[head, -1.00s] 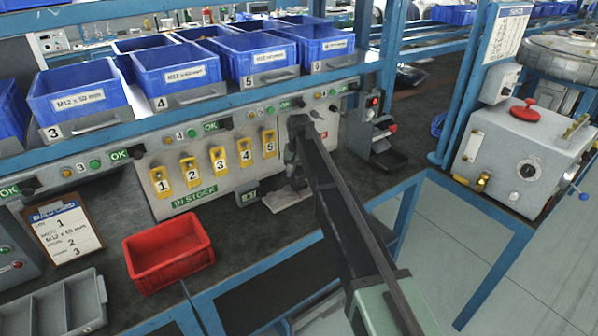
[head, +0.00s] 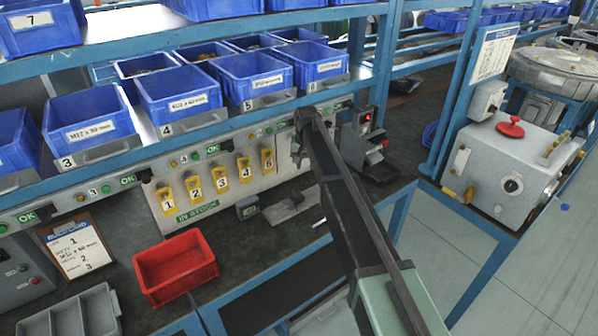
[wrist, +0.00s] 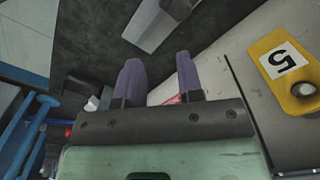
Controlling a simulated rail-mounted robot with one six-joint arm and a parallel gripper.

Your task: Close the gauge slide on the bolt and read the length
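The length gauge lies on the dark bench below the numbered panel. Its small display box (head: 248,206) is at the left and its pale flat bed (head: 291,205) runs to the right. Part of the gauge shows at the top of the wrist view (wrist: 155,22). I cannot make out the bolt, the slide's position or any reading on the display. My gripper (head: 299,155) hangs above and behind the gauge, near the panel's right end. In the wrist view its two purple fingers (wrist: 159,65) are apart with nothing between them.
A red bin (head: 175,268) sits at the bench's front, left of the gauge. A panel with several yellow numbered tags (head: 219,178) stands behind, under a shelf of blue bins (head: 180,98). A grey machine (head: 505,170) stands right.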

